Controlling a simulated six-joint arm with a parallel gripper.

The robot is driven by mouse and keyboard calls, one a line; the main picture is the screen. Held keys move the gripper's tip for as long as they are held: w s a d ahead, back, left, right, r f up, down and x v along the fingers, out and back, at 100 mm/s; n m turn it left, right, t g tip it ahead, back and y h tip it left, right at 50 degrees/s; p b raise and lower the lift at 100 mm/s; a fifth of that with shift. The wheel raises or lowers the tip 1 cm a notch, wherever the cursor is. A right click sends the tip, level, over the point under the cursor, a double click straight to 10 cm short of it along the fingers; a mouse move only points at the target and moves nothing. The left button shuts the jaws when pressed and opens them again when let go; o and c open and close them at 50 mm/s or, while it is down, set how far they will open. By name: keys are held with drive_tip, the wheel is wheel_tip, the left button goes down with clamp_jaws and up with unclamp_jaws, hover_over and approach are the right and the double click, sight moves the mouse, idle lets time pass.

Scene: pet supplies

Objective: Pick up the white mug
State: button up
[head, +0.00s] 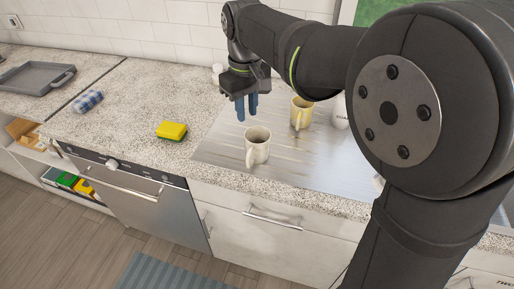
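A white mug (258,146) stands upright on the metal drainboard, near the counter's front edge, with its handle toward the left front. My gripper (247,115) points down above and behind this mug, apart from it in the picture. Its blue fingers look spread with nothing between them. A yellowish mug (301,112) stands upright to the right of the gripper, farther back.
A white item (340,113) near the yellowish mug is partly hidden by my arm. A yellow sponge (172,130) lies left of the drainboard (225,150). A blue-and-white roll (88,101) and a grey tray (35,77) lie farther left. Counter between them is clear.

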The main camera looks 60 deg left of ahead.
drive_tip(key=s+d+n, duration=0.1)
drive_tip(key=n, duration=0.2)
hover_over(248, 168)
drive_tip(key=a, duration=0.1)
wheel_tip(248, 168, down, 12)
drive_tip(key=shift+f, duration=0.25)
drive_tip(key=shift+w+d+f, duration=0.1)
drive_tip(key=shift+f, duration=1.25)
drive_tip(key=shift+d+f, duration=0.1)
drive_tip(key=shift+f, duration=1.25)
drive_tip(key=shift+c, duration=0.2)
clamp_jaws()
